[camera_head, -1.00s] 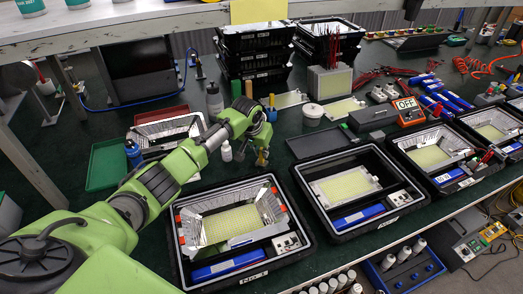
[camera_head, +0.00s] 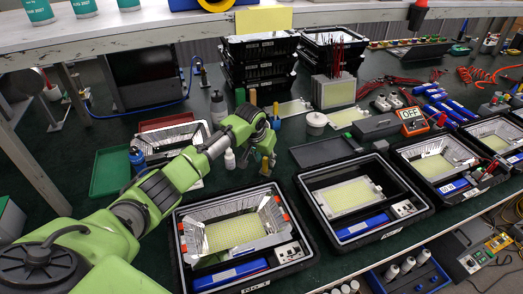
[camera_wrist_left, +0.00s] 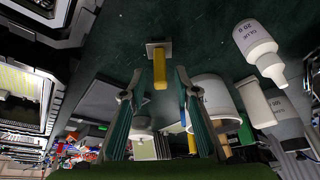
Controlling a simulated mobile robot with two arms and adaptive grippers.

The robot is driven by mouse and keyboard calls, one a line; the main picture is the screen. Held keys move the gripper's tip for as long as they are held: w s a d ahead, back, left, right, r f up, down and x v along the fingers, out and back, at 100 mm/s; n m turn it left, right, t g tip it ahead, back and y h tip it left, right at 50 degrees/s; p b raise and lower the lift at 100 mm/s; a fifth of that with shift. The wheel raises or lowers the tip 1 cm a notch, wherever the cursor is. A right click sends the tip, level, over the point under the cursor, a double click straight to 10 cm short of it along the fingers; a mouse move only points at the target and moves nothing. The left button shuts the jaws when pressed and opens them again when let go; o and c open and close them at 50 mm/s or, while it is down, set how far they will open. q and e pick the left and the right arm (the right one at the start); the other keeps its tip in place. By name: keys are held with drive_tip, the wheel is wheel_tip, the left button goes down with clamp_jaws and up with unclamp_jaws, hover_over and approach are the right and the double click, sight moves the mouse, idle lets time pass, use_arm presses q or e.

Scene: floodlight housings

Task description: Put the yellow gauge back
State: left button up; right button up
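The yellow gauge (camera_head: 265,165) is a small yellow handle standing on the dark green bench top, behind the front left floodlight housing. In the left wrist view the yellow gauge (camera_wrist_left: 160,66) has a square metal plate at its far end and lies between the lines of the two fingers, just beyond their tips. My left gripper (camera_head: 263,146) is above and close to it in the head view. In the left wrist view my left gripper (camera_wrist_left: 157,88) has its fingers apart, with nothing visibly clamped. My right gripper is not in view.
A white glue bottle (camera_head: 229,158) stands left of the gauge; it also shows in the left wrist view (camera_wrist_left: 256,45). A blue-based tool (camera_head: 276,122) and a white roll (camera_head: 316,119) stand behind. The open housing (camera_head: 190,270) is in front. A green tray (camera_head: 108,172) lies left.

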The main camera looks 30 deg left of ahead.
use_arm(q)
drive_tip(key=v, duration=1)
drive_tip(key=shift+s+r, duration=0.25)
drive_tip(key=shift+r, duration=0.1)
idle(1.7)
